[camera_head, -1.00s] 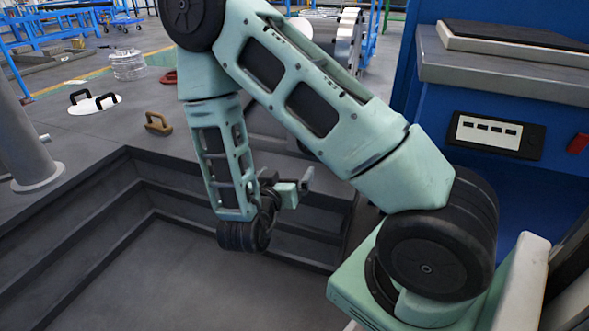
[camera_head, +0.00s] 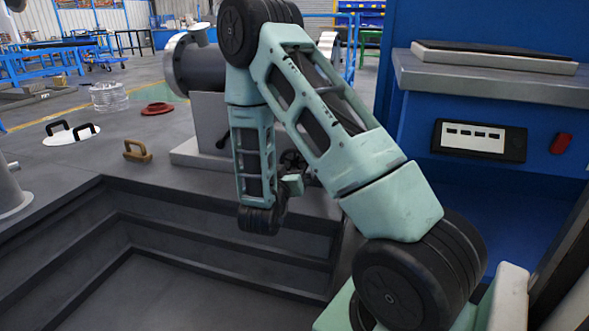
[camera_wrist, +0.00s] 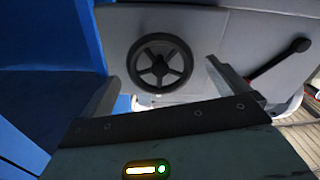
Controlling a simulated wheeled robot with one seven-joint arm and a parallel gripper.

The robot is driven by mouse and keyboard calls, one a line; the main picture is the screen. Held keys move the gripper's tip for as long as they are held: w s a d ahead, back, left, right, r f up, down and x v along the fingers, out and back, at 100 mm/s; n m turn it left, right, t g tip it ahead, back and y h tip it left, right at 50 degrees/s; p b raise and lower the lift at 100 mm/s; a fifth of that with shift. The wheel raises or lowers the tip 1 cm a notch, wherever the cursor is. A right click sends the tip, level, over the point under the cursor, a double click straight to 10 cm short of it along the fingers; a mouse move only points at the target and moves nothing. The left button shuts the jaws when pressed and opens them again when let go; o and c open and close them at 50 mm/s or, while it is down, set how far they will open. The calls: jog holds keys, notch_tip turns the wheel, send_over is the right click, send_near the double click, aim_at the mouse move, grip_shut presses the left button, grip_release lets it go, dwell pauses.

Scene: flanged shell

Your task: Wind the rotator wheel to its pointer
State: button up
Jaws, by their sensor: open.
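The rotator wheel (camera_wrist: 160,63) is a dark spoked handwheel on a grey panel, ahead of my gripper in the wrist view. In the head view the wheel (camera_head: 293,160) shows small and partly hidden behind my arm. My gripper (camera_wrist: 161,72) is open and empty, with one finger on each side of the wheel in the picture; the wheel appears to be beyond the fingertips. My gripper (camera_head: 303,182) is small in the head view, low beside the wheel. I cannot make out the pointer. The grey flanged shell (camera_head: 190,65) stands behind my arm on a pale base (camera_head: 208,115).
A sunken stepped pit (camera_head: 190,270) lies below my arm. A blue bench (camera_head: 480,180) stands at right.

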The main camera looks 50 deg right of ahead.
aim_at(294, 164)
jog(key=shift+b+x, duration=0.35)
jog(key=shift+x, duration=1.45)
jog(key=c, duration=0.9)
jog(key=shift+c, duration=0.2)
jog(key=shift+r+n+p, duration=0.1)
jog(key=shift+n+p, duration=0.3)
jog(key=shift+p, duration=0.1)
